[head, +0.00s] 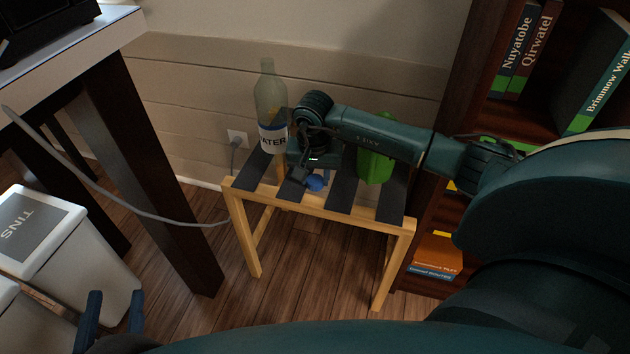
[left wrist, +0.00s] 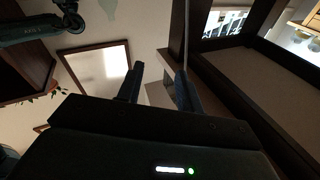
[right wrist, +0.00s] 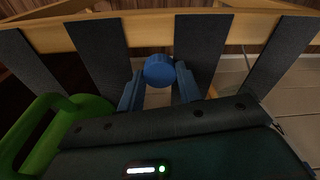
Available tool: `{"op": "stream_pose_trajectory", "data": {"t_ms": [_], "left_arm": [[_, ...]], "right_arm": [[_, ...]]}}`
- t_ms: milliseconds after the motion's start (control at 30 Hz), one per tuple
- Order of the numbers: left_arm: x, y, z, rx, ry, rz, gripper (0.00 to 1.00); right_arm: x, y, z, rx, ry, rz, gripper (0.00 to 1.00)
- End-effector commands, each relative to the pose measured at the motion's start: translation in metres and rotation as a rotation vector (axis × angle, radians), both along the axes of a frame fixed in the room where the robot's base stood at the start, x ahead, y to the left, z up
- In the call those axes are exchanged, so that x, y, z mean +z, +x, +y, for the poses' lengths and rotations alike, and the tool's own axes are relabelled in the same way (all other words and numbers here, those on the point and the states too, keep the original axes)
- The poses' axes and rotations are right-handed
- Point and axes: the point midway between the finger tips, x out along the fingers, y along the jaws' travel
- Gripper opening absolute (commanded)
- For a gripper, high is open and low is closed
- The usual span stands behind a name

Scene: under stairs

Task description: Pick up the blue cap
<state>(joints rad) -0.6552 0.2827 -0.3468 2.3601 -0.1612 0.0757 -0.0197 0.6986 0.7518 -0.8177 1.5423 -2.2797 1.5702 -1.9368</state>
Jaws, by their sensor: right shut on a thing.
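The blue cap (right wrist: 158,68) is round and sits between the two fingertips of my right gripper (right wrist: 158,90) in the right wrist view. In the head view the cap (head: 315,183) shows low beside the gripper, at the slatted stool's front part. My right gripper is shut on it; whether the cap still touches a slat I cannot tell. My left gripper (head: 114,312) is open and empty at the lower left of the head view. Its parted fingers (left wrist: 158,88) also show in the left wrist view.
The wooden stool (head: 318,208) with dark slats bears a water bottle (head: 270,110) and a green jug (head: 374,165), left and right of my right gripper. A bookcase (head: 452,130) stands at right. A table (head: 125,90) and white bins (head: 105,255) are at left.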

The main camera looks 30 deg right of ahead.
Motion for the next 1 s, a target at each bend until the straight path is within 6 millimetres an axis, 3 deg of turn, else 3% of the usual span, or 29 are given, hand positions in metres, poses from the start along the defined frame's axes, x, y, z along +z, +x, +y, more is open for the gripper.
{"op": "stream_pose_trajectory", "data": {"t_ms": [267, 500, 700, 1000], "left_arm": [[0.001, 0.000, 0.000, -0.001, 0.000, 0.000, 0.36], [0.010, -0.002, 0.001, 0.003, 0.030, -0.006, 0.36], [0.000, -0.003, 0.004, 0.019, 0.057, 0.044, 0.36], [-0.003, 0.000, 0.009, 0.047, 0.058, 0.099, 0.36]], "right_arm": [[0.003, 0.000, 0.000, 0.000, -0.001, -0.001, 0.14], [0.044, 0.001, -0.001, 0.000, -0.002, -0.005, 0.14], [0.082, 0.001, 0.000, 0.000, -0.001, -0.003, 0.14], [0.101, 0.000, 0.000, 0.000, 0.000, 0.000, 0.14]]}}
